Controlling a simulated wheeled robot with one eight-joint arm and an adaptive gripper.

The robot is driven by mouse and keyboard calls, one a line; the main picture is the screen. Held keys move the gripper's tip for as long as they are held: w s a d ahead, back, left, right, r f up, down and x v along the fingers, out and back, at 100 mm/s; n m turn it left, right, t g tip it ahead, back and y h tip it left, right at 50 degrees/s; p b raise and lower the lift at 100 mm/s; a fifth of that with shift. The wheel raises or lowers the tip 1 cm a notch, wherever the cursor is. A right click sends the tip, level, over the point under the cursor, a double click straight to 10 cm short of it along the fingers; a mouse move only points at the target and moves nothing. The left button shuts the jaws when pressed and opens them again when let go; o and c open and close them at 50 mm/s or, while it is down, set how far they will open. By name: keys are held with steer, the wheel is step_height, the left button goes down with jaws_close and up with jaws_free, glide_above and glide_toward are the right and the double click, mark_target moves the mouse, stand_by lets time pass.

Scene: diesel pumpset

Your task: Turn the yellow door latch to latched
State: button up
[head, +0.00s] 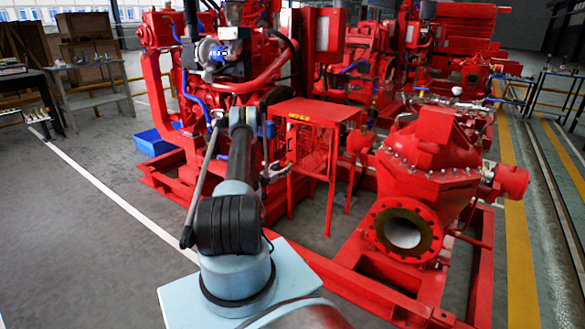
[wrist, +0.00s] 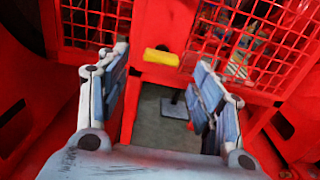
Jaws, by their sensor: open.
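The yellow door latch (wrist: 161,57) shows in the wrist view as a short bar lying nearly level, tilted slightly down to the right. It sits at the lower edge of the red mesh guard (wrist: 95,22), between two mesh panels. My gripper (wrist: 160,72) is open and empty. Its two fingers stand left and right of the latch in the picture, with visible gaps on both sides; I cannot tell the depth between them. In the head view my arm reaches to the red cage (head: 312,112), and I cannot make out the latch there.
Red pump casing (head: 428,160) with a round flange stands right of the cage. The red engine (head: 225,65) stands behind my arm. A blue box (head: 153,143) lies on the floor at left. Open grey floor (head: 80,225) is at left.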

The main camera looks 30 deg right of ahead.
mark_target(288, 164)
steer(key=x, duration=0.3)
steer(key=shift+w+d, duration=0.15)
steer(key=shift+d, duration=0.15)
steer(key=shift+w+d, duration=0.15)
steer(key=shift+d, duration=0.5)
steer(key=shift+c, duration=0.6)
